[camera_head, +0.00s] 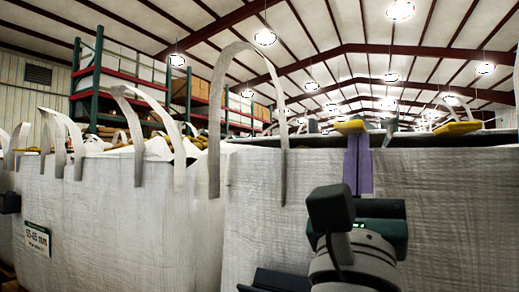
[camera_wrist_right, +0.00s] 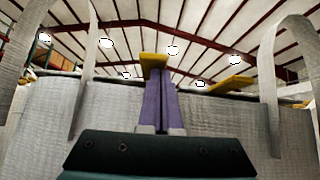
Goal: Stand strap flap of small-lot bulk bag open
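The small-lot bulk bag (camera_head: 440,215) is a large white woven bag filling the right of the head view; its wall also shows in the right wrist view (camera_wrist_right: 235,125). Two yellow flaps show at its top edge: a near flap (camera_head: 350,127), also seen in the wrist view (camera_wrist_right: 153,62), and a flap farther right (camera_head: 457,128), also in the wrist view (camera_wrist_right: 228,85). My right gripper (camera_head: 358,150) points up at the rim, its two purple fingers (camera_wrist_right: 162,85) side by side with only a thin seam between them. The near flap overlaps the fingertips; I cannot tell whether they touch.
Tall white strap loops (camera_head: 215,130) arch over the bag's left side. Another white bulk bag (camera_head: 120,215) with a size label (camera_head: 38,238) stands at left. Pallet racks (camera_head: 98,80) are behind. Space above the bags is open up to the roof.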

